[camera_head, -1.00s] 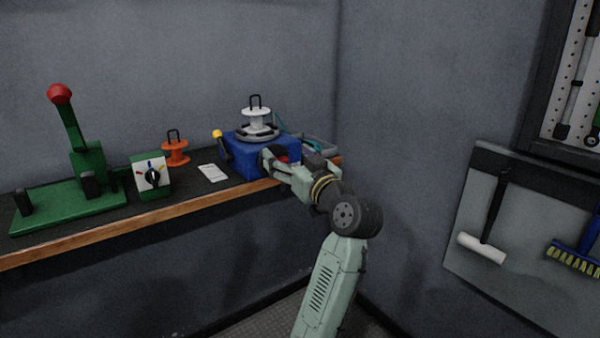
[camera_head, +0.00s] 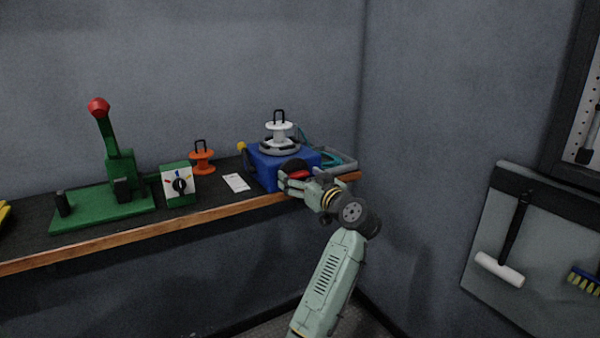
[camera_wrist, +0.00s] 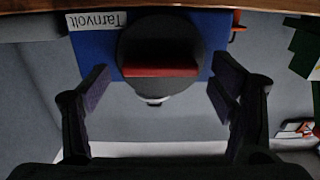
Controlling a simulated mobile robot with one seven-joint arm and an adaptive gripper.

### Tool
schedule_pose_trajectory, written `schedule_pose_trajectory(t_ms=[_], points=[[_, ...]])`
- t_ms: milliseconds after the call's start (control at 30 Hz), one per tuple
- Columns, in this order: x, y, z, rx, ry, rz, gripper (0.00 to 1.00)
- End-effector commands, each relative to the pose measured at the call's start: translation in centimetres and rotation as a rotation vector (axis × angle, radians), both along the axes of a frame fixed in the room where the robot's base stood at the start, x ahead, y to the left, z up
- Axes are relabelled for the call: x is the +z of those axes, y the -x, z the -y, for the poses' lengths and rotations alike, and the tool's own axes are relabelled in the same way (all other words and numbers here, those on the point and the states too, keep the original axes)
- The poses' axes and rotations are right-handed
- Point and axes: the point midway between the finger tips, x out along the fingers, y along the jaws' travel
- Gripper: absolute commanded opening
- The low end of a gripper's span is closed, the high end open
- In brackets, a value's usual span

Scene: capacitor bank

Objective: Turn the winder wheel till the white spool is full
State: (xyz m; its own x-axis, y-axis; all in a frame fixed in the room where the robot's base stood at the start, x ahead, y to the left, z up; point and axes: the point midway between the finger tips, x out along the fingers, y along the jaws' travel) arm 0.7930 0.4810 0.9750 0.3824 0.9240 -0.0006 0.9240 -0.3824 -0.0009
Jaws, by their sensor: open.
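The winder is a blue box (camera_head: 268,171) at the right end of the bench. The white spool (camera_head: 278,131) stands upright on its round grey base on top; I cannot make out any winding on it. The winder wheel, a dark disc with a red bar (camera_head: 296,171), is on the box's front. In the wrist view the dark wheel (camera_wrist: 160,45) and its red bar (camera_wrist: 160,71) show upside down. My gripper (camera_wrist: 160,84) is open and empty, its fingers apart to either side of the wheel. It also shows just in front of the wheel (camera_head: 290,184).
A yellow knob (camera_head: 241,147) sticks out left of the box. A white card (camera_head: 236,183), an orange spool (camera_head: 202,158), a dial box (camera_head: 179,186) and a green lever stand (camera_head: 120,172) are further left.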

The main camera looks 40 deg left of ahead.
Motion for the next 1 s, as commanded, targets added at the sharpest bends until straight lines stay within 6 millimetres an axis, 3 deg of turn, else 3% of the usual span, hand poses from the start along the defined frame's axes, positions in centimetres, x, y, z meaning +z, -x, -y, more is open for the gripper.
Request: schedule_pose_trajectory(t_ms=[367,1000], points=[[-0.03,-0.22,-0.63,0.000,0.000,0.001,0.78],[-0.03,-0.19,-0.60,0.000,0.000,0.001,0.36]])
